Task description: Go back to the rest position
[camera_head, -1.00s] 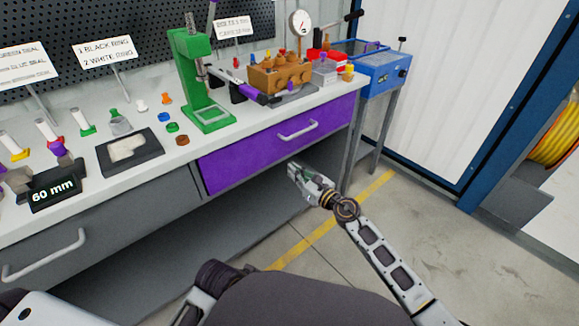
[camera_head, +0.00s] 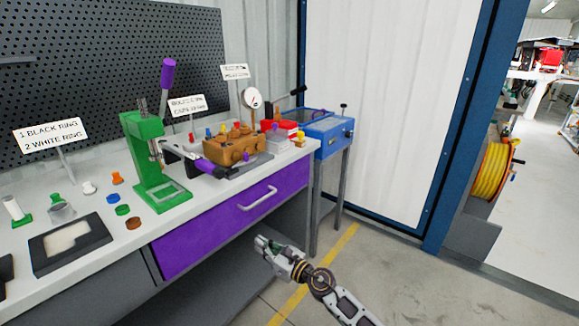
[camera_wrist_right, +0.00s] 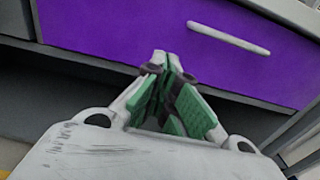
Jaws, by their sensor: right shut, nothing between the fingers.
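My right gripper (camera_head: 264,244) is shut and empty. It hangs in front of the bench, below and in front of the purple drawer (camera_head: 240,212). In the right wrist view its green-padded fingers (camera_wrist_right: 165,62) meet at the tips, with the purple drawer front (camera_wrist_right: 130,30) and its pale handle (camera_wrist_right: 228,38) behind them. The drawer is closed. My left gripper is out of view.
On the bench (camera_head: 205,205) stand a green press (camera_head: 145,160), a brown pump block (camera_head: 232,148), a gauge (camera_head: 251,98), a dark tray (camera_head: 95,245) and several coloured rings. A blue bin (camera_head: 330,138) stands at its right end. The floor to the right (camera_head: 400,270) is clear.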

